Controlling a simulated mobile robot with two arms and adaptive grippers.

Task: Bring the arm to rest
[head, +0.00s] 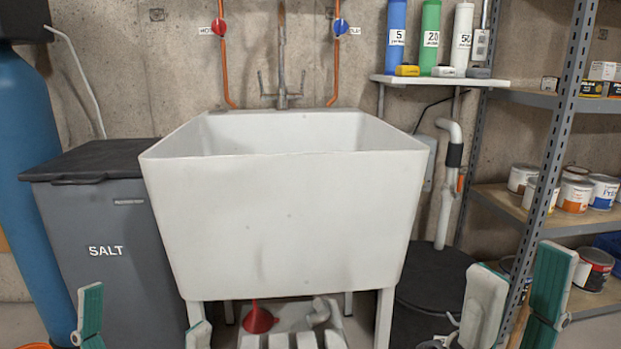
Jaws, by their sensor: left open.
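My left gripper (145,322) is at the bottom left, in front of the salt bin and the sink's left leg. It is open, with one green-padded finger at the left and the tip of the other low near the sink leg. Nothing shows between its fingers. My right gripper (517,300) is at the bottom right, in front of the shelving. Its two fingers stand apart, a pale one on the left and a green-padded one on the right, with nothing held between them. Both arms are mostly out of view below the frame.
A white utility sink (285,225) fills the middle. A grey salt bin (105,250) and blue tank (28,190) stand left. A red funnel (259,318) is under the sink. A black lidded container (432,285) and metal shelving (553,130) with cans stand right.

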